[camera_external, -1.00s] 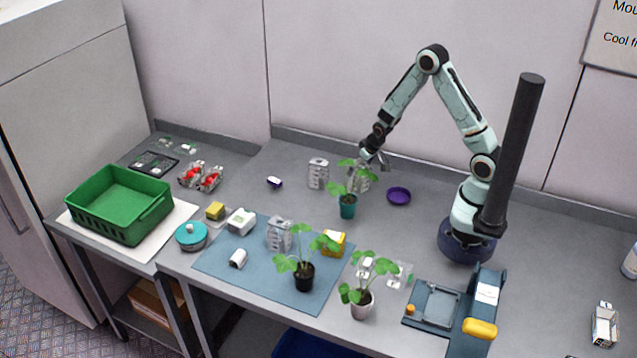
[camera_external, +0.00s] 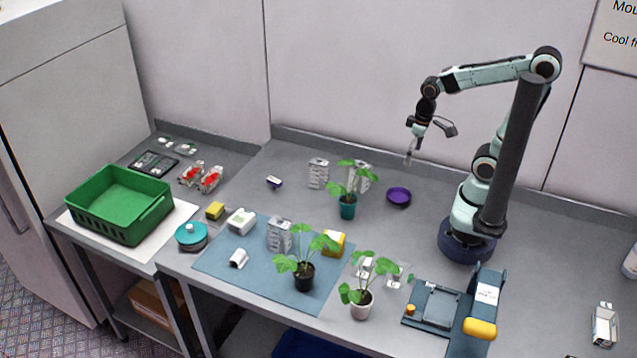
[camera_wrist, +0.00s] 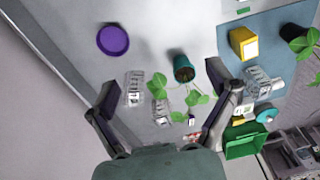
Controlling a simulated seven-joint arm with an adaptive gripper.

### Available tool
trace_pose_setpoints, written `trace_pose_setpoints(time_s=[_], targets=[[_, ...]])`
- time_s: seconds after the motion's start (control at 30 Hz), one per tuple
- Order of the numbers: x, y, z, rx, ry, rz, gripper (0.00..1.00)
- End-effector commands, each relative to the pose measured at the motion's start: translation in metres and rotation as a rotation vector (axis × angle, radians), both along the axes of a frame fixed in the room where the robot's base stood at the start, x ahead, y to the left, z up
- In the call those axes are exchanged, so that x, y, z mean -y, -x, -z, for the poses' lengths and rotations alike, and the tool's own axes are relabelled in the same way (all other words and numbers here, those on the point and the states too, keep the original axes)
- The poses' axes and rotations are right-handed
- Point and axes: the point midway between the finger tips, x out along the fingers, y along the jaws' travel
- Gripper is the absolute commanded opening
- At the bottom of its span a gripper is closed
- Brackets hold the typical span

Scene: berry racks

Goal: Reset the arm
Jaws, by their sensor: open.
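My gripper (camera_external: 428,145) hangs above the bench at the back right, well clear of the things below. Its fingers are spread with nothing between them. In the wrist view my gripper (camera_wrist: 158,98) is also open, with its two fingers wide apart. My arm is raised and bent, with the elbow up and the forearm reaching left from above the base. The grey bench (camera_external: 300,210) lies below the gripper. A purple bowl (camera_external: 399,196) sits below and left of it, and shows at the upper left of the wrist view (camera_wrist: 113,40).
A plant in a teal pot (camera_external: 347,208) stands beside clear berry racks (camera_external: 318,174). More plants (camera_external: 304,276) stand on and near the blue mat (camera_external: 215,262). A green crate (camera_external: 120,205) is at left. A dark post (camera_external: 517,140) rises close to my arm.

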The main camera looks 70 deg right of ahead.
Motion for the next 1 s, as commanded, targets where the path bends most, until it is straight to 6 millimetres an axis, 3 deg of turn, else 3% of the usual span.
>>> trace_pose_setpoints(time_s=[0.1,0.23,1.0], targets=[[-0.014,0.045,-0.011,-0.064,-0.012,-0.108,0.86],[-0.018,0.068,-0.014,-0.107,-0.016,-0.161,0.86],[-0.018,0.069,-0.014,-0.113,-0.016,-0.164,0.86]])
